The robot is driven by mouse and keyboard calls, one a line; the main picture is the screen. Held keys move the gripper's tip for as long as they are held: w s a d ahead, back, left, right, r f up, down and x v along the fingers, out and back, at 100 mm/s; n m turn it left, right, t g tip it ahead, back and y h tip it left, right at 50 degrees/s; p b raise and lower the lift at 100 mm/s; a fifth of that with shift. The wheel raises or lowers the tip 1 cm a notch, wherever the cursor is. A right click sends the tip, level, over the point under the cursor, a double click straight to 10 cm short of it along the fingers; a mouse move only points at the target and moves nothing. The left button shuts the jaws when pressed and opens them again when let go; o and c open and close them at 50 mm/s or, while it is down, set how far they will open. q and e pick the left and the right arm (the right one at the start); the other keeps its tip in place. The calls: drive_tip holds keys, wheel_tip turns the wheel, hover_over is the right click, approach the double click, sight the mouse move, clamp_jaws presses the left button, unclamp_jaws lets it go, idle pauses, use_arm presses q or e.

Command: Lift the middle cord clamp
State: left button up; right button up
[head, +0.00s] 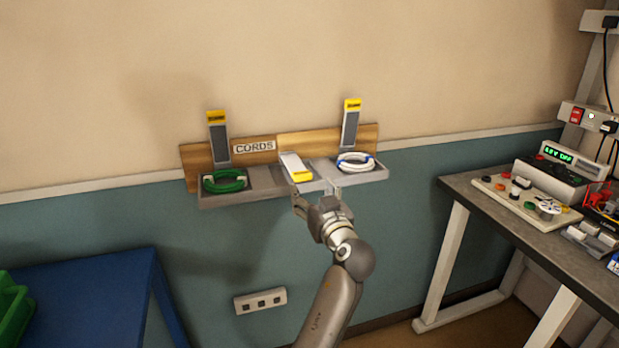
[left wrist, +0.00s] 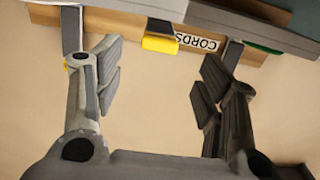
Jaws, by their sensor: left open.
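The middle cord clamp (head: 296,167) is a pale lever with a yellow end. It lies lowered over the tray of the wall rack, tipped out towards me. Its yellow end (left wrist: 160,45) also shows in the left wrist view, in the gap between the fingers and beyond them. My left gripper (head: 318,197) is open and empty, just below and in front of this clamp. In the left wrist view its two fingers (left wrist: 162,65) stand wide apart. I see no contact with the clamp. My right gripper is not in view.
Two other clamps, left (head: 218,138) and right (head: 350,124), stand upright over a green cord (head: 224,181) and a white cord (head: 356,162). A CORDS label (head: 254,146) is on the wooden board. A workbench (head: 500,216) stands right, a blue table (head: 90,300) lower left.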

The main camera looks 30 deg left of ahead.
sight(304, 179)
use_arm(q)
drive_tip(key=p+x, duration=0.2)
drive_tip(key=x, duration=0.6)
drive_tip(key=shift+w+a, duration=0.5)
